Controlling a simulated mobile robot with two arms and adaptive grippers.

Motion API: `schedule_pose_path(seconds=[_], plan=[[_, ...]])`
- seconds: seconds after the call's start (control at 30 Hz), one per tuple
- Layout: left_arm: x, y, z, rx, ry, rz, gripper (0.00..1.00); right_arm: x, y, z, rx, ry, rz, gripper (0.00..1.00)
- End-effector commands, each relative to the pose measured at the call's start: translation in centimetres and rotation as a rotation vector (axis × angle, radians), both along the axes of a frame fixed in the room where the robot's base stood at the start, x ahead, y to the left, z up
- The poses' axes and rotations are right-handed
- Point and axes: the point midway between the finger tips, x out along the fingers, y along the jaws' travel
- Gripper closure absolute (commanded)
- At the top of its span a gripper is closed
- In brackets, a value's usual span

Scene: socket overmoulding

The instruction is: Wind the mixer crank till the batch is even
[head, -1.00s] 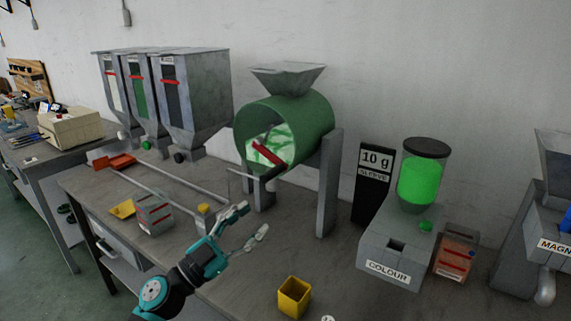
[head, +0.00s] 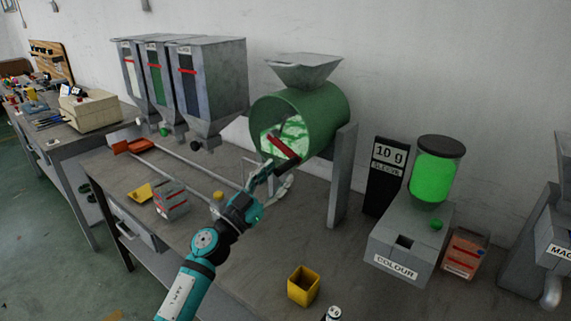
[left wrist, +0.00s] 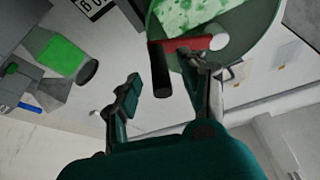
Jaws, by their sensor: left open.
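The mixer is a green drum (head: 318,112) on grey legs with a grey hopper on top. Its open end shows a batch (head: 294,130) patchy in pale and brighter green, which also shows in the left wrist view (left wrist: 190,12). A red crank arm (head: 283,145) crosses the drum's front, sloping down to the right; it shows in the left wrist view (left wrist: 184,44) with a black handle (left wrist: 160,72). My left gripper (head: 273,182) is open just below the crank. In the left wrist view, the black handle stands between its fingers (left wrist: 162,82), with no clear grip. My right gripper is out of view.
The colour dispenser (head: 406,235) and a black 10 g display (head: 387,175) stand right of the mixer. A yellow cup (head: 303,287) is near the bench front. Grey hoppers (head: 215,88) stand to the left; a small labelled box (head: 171,199) is in front of them.

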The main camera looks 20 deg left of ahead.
Motion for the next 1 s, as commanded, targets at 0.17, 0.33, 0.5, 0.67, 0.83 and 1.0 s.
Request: schedule_pose_path(seconds=[0.17, 0.33, 0.5, 0.67, 0.83, 1.0], plan=[[2.1, -1.1, 1.0, -0.001, 0.0, -0.001, 0.56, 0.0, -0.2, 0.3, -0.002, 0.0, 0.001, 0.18], [2.9, -1.5, 1.3, 0.001, 0.0, -0.002, 0.56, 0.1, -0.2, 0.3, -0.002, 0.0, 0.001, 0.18], [3.0, -1.5, 1.3, 0.002, 0.0, -0.001, 0.56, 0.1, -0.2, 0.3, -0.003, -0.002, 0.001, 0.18], [3.0, -1.5, 1.3, 0.002, 0.0, -0.001, 0.64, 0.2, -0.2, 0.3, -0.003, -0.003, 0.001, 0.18], [3.0, -1.5, 1.3, 0.002, 0.0, -0.001, 0.86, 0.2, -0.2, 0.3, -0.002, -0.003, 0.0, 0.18], [3.0, -1.5, 1.3, 0.002, 0.0, -0.001, 1.0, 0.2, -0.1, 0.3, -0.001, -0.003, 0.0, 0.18]])
